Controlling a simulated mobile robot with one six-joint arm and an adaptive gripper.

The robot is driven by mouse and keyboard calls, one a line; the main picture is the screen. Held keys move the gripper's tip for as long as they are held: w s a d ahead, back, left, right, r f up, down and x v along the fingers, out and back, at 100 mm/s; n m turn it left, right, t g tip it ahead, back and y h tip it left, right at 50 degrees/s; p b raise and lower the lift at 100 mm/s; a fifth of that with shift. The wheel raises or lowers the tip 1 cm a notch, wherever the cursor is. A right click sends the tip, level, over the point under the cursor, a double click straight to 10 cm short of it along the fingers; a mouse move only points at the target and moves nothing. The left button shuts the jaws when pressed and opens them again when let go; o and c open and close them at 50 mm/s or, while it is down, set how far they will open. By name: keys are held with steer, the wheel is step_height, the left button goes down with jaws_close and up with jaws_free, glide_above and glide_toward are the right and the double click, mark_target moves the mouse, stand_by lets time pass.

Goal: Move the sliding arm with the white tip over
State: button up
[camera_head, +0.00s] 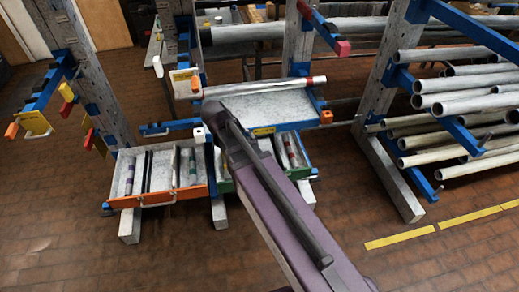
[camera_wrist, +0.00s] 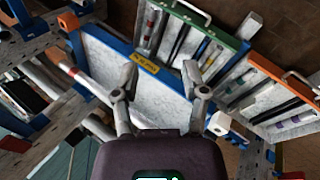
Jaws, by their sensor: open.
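The white tip (camera_head: 199,134) is a small pale block at the front end of a blue sliding arm, just left of my gripper in the head view. In the wrist view the white tip (camera_wrist: 219,122) sits close to the right finger, low in the picture. I cannot tell whether the finger touches the white tip. Much of the blue arm is hidden.
A grey tray with a blue edge (camera_head: 260,104) carries a red-banded tube (camera_head: 262,86). An orange-fronted drawer (camera_head: 160,195) stands open below. Other arms have orange (camera_head: 12,131), red (camera_head: 342,48) and yellow tips. Stacked pipes (camera_head: 455,101) fill the right rack. The front floor is clear.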

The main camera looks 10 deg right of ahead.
steer(key=s+d+f+m+g+y, duration=0.1)
steer(key=s+d+y, duration=0.2)
steer(key=s+d, duration=0.1)
steer(key=shift+s+m+p, duration=0.3)
steer(key=shift+m+p, duration=0.05)
steer(key=shift+m, duration=0.05)
steer(key=shift+f, duration=0.15)
steer(key=w+a+m+g+y+b, duration=0.1)
steer(key=w+a+m+y+b, duration=0.4)
steer(key=w+a+m+y, duration=0.5)
steer(key=w+d+r+m+t+y+b, duration=0.1)
steer(key=w+d+r+m+y+b, duration=0.2)
steer(key=w+r+m+y, duration=0.5)
steer(key=w+d+r+y, duration=0.1)
steer(key=w+y, duration=0.1)
steer(key=w, duration=0.1)
steer(key=shift+w+d+r+y+b, duration=0.15)
steer(key=shift+w+d+y+b, duration=0.05)
steer(key=shift+y+b, duration=0.2)
